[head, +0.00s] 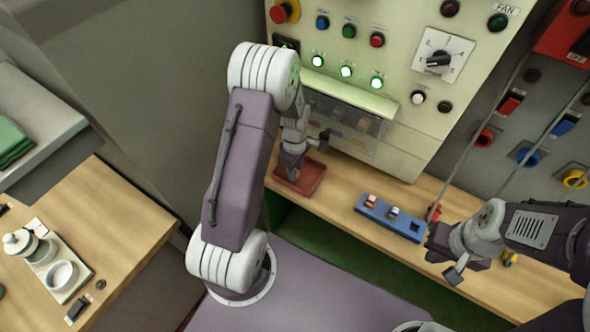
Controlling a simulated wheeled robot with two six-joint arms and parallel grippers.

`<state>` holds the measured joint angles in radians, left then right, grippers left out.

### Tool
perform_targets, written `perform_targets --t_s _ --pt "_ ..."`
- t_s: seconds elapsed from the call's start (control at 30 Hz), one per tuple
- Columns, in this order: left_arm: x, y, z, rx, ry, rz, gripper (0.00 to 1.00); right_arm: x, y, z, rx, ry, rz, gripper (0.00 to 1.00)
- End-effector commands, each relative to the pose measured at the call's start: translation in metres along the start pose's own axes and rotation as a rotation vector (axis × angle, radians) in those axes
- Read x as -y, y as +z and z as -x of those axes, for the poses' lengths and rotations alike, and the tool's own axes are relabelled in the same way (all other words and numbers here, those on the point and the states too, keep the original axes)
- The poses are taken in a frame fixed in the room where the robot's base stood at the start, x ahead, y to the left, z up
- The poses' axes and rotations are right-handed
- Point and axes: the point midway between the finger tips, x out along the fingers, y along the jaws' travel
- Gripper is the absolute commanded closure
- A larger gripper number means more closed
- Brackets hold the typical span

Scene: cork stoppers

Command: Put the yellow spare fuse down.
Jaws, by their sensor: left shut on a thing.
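My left gripper (291,173) points down over the red tray (311,180) on the wooden ledge below the control panel. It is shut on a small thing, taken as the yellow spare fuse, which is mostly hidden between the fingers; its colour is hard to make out. I cannot tell whether it touches the tray floor. My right gripper (447,264) hangs at the ledge's front, right of the blue fuse block; its jaw opening is unclear. The blue block (403,226) holds a red-and-white piece (370,201) and a grey-and-white piece (393,213), with an empty slot at its right end.
The control panel (400,90) rises behind the ledge, with a clear cover (340,121) above the tray. A red item (434,212) stands just behind my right gripper. The ledge (338,192) is clear between tray and block. A side table (120,215) with crockery is at left.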

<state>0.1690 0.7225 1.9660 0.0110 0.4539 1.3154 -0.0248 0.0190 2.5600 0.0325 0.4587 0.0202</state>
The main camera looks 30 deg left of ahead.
Motion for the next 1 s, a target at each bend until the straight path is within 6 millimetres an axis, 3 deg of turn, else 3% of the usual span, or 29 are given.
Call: perform_targets --t_s 0.17,0.2,0.27,0.3,0.83,1.0 --pt "0.000 0.000 -0.003 0.000 0.000 0.000 1.00 0.000 0.000 -0.002 0.000 0.000 0.000 1.00" --pt "0.000 0.000 -0.003 0.000 0.000 0.000 0.74 0.000 0.000 -0.003 0.000 0.000 0.000 1.00" --pt "0.000 0.000 -0.003 0.000 0.000 0.000 0.57 0.000 0.000 -0.002 0.000 0.000 0.000 1.00" --pt "0.000 0.000 -0.002 0.000 0.000 0.000 0.55 0.000 0.000 -0.002 0.000 0.000 0.000 1.00" --pt "0.002 0.000 -0.003 0.001 -0.005 0.000 0.55 0.000 0.000 -0.002 0.000 0.000 0.000 1.00" --pt "0.000 0.000 0.010 0.000 -0.001 0.000 0.55 0.000 0.000 -0.001 0.000 0.000 0.000 1.00"
